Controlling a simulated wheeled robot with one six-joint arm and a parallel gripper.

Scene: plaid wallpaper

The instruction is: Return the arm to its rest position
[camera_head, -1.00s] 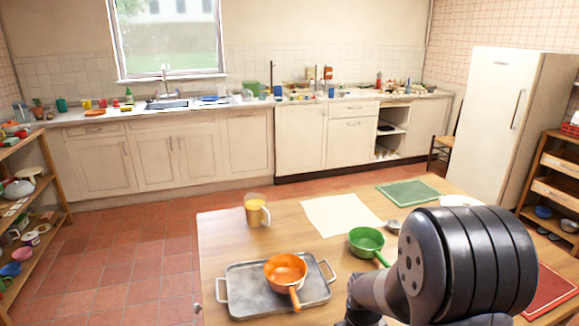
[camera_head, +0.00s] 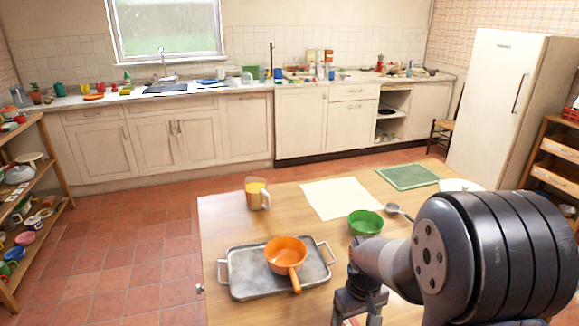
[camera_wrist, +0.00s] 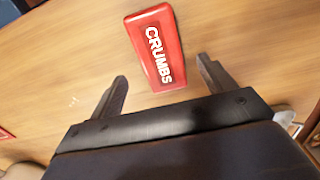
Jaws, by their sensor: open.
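My gripper (camera_wrist: 162,88) is open and empty in the wrist view, its two fingers spread apart over the wooden table. A red box or tin marked CRUMBS (camera_wrist: 155,48) lies on the table ahead of the fingers, not between them. In the head view my arm fills the lower right, with my gripper (camera_head: 355,312) low at the bottom edge, partly cut off. The arm hides part of the table's right side.
On the table (camera_head: 225,222) are a grey tray (camera_head: 240,278) with an orange pan (camera_head: 287,250), a green pan (camera_head: 365,222), a ladle (camera_head: 395,208), a glass mug (camera_head: 257,192), paper (camera_head: 335,198) and a green mat (camera_head: 408,177). A fridge (camera_head: 505,100) stands behind right.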

